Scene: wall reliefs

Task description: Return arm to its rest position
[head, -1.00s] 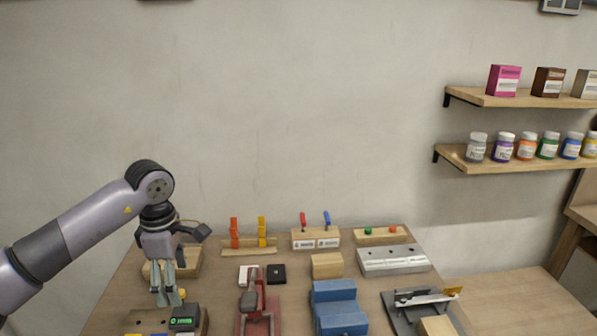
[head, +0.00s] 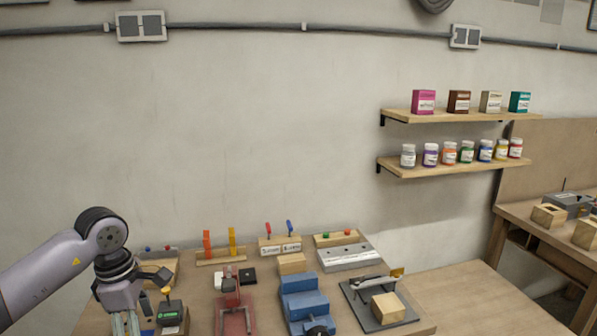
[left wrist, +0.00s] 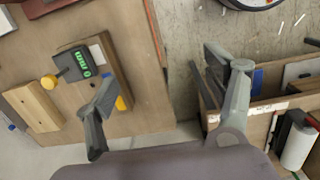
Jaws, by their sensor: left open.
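My left arm comes in from the left in the head view, bent at its elbow joint, with my left gripper (head: 124,322) pointing down at the bottom edge. It is over the front left of the wooden table (head: 200,290). In the left wrist view my left gripper (left wrist: 165,105) shows its two grey fingers spread wide with nothing between them. Below it are the table's edge and the floor. My right gripper is in neither view.
Close right of the gripper is a device with a green display (head: 170,312). A red fixture (head: 233,315), a blue vise (head: 305,300) and a grey holder with a wooden block (head: 386,308) stand along the table. Shelves (head: 450,165) hang on the wall. The table's right part is bare.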

